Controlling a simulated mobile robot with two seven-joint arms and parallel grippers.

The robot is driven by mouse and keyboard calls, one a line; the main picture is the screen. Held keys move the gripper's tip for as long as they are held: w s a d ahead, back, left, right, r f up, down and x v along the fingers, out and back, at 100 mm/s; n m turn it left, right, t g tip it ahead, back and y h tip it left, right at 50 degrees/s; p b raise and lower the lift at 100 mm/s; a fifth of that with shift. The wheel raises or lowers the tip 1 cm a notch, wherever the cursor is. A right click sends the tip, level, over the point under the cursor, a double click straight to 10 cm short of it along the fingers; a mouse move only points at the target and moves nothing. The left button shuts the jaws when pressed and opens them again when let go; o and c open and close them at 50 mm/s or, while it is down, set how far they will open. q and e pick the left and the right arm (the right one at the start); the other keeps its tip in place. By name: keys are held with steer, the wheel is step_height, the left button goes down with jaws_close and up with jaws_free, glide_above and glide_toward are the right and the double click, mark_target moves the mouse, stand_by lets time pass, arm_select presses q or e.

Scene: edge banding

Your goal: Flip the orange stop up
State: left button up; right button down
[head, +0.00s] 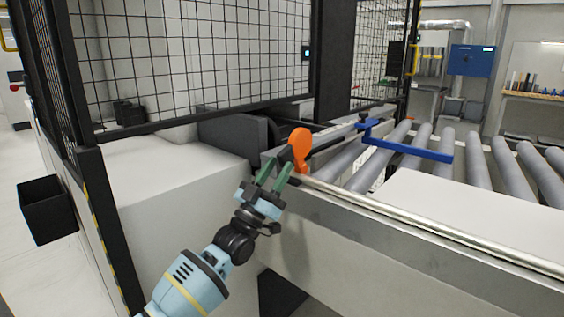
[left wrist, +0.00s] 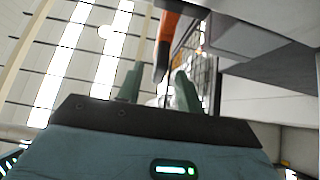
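The orange stop (head: 299,145) is at the near left end of the conveyor's side rail in the head view, its broad rounded part on top and a narrower part pointing down. My left gripper (head: 276,172) is just left of and below it, with its green fingers pointing up towards it. In the left wrist view the orange stop (left wrist: 168,38) reaches down from the top edge, in line with the gap between the two fingers. The fingers stand apart, so the gripper is open; I cannot tell whether either touches the stop. My right gripper is out of view.
A blue bar (head: 410,148) reaches over the rollers (head: 447,146). A white panel (head: 465,205) lies on the conveyor behind the metal side rail (head: 420,220). A black mesh fence (head: 190,60) and a white machine housing (head: 170,190) stand left of the stop.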

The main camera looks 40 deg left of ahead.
arm_select(q)
steer(key=shift+h, duration=0.3)
steer(key=v, duration=0.4)
steer(key=shift+s+f, duration=0.15)
steer(key=shift+s, duration=0.1)
